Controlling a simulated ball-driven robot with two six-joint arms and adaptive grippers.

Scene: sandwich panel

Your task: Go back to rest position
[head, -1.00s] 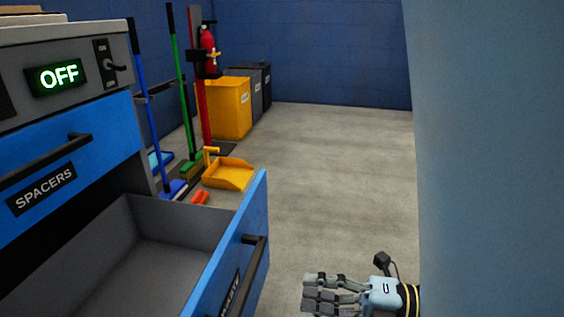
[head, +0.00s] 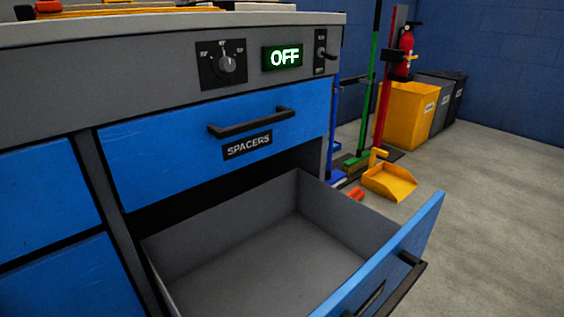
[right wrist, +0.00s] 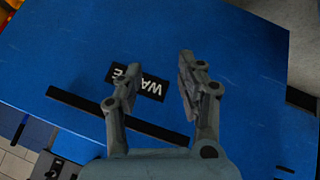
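My right gripper (right wrist: 160,72) is open and empty in the right wrist view. Its two fingers stand apart in front of a blue panel (right wrist: 230,60). A black label (right wrist: 152,87) with white letters beginning "WA" lies beyond the fingers, partly hidden by one of them. A black handle bar (right wrist: 72,98) crosses the panel behind the gripper. Whether the fingers touch the panel I cannot tell. Neither gripper shows in the head view.
In the head view an empty-looking lower drawer (head: 330,213) stands pulled out; the SPACERS drawer (head: 150,160) above it is shut. A display (head: 283,57) reads OFF. A yellow dustpan (head: 388,182), brooms and bins stand at right. Floor (head: 480,190) beyond is clear.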

